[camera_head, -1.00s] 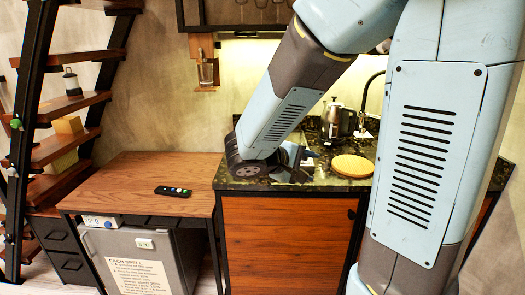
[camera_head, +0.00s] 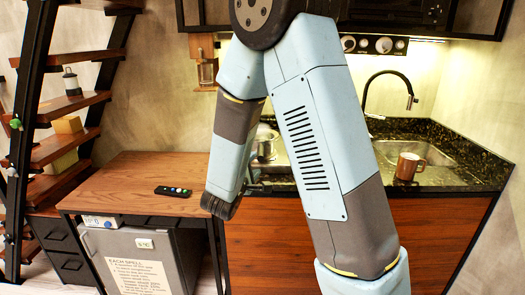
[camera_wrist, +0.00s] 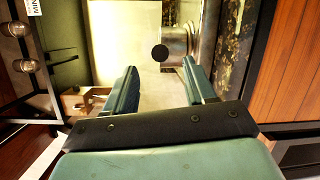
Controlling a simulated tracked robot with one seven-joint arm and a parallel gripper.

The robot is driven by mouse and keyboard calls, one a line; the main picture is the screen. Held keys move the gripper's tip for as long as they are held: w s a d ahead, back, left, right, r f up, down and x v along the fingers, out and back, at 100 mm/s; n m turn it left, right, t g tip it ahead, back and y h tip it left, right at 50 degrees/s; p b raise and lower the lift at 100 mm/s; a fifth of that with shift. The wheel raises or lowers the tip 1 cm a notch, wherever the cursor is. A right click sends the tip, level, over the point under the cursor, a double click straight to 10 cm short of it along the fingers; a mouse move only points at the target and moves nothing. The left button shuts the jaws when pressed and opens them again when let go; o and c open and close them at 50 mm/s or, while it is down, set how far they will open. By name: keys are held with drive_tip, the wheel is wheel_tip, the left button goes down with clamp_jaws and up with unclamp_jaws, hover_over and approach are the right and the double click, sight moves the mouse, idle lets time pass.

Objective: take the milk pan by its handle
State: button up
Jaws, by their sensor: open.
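The milk pan (camera_head: 266,147) is a silver metal pot on the counter by the sink, partly hidden behind my arm in the head view. In the wrist view its shiny metal side (camera_wrist: 177,43) shows ahead of my gripper. A dark round disc (camera_wrist: 160,52), which looks like the handle seen end-on, lies just beyond the fingertips, in line with the gap between them. My gripper (camera_wrist: 160,67) is open, with nothing visible between its two teal fingers. In the head view the fingers are mostly hidden by my arm.
A black remote (camera_head: 173,191) lies on the wooden desk (camera_head: 130,180) at left. The stairs (camera_head: 60,150) stand at far left.

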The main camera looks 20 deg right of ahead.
sight(262, 155)
drive_tip(key=x, duration=0.9)
drive_tip(key=shift+w+d+f, duration=0.1)
drive_tip(key=shift+w, duration=0.3)
drive_tip(key=shift+c, duration=0.2)
clamp_jaws()
